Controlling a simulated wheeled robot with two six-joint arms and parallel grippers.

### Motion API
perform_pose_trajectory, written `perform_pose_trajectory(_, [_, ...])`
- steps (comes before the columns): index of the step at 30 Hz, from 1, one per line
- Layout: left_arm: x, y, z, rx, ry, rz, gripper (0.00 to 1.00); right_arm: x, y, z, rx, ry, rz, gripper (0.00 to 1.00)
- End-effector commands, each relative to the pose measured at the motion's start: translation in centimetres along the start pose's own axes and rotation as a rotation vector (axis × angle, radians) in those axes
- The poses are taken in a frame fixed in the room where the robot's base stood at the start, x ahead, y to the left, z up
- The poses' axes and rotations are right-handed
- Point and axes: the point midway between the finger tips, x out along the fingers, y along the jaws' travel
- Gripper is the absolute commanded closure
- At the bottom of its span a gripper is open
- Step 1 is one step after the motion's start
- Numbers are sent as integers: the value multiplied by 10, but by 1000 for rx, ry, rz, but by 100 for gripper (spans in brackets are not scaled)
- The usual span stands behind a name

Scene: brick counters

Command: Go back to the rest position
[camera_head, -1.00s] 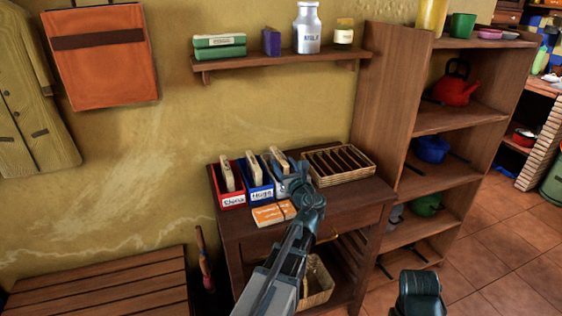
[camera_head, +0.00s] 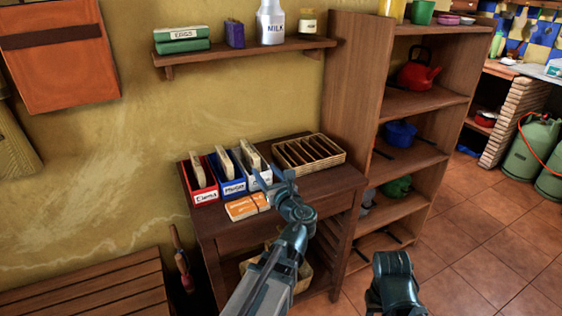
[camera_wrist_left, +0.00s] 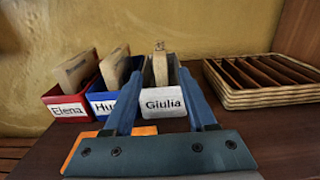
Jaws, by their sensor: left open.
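My left gripper (camera_head: 272,178) is above the small wooden table (camera_head: 290,212), in front of the name boxes. In the left wrist view its two fingers (camera_wrist_left: 160,75) are spread, with nothing held between them. The white box marked Giulia (camera_wrist_left: 164,103), with a tan card or packet (camera_wrist_left: 160,66) upright in it, shows beyond the gap. A red box marked Elena (camera_head: 204,195) and a blue box (camera_head: 234,187) stand to its left, each holding a similar tan piece. My right arm shows at the lower right; its gripper is not seen.
An orange packet (camera_head: 242,208) lies before the boxes. A divided wicker tray (camera_head: 335,158) sits at the table's right. A tall shelf (camera_head: 352,90) stands to the right, and a wall shelf (camera_head: 245,55) hangs above. A slatted bench (camera_head: 90,290) is lower left. Tiled floor is open at right.

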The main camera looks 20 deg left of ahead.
Motion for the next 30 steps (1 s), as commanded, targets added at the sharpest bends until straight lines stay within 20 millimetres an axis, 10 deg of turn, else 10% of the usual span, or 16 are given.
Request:
perform_pose_trajectory(11, [-27,-2,5,-381,182,85,43,-47,4,3,0,0,0,50])
perform_pose_trajectory(21, [-181,-23,-25,-1268,720,720,43,-151,14,9,1,0,0,50])
perform_pose_trajectory(30, [-318,-33,-17,-1455,886,1336,43,-199,19,12,1,0,0,50])
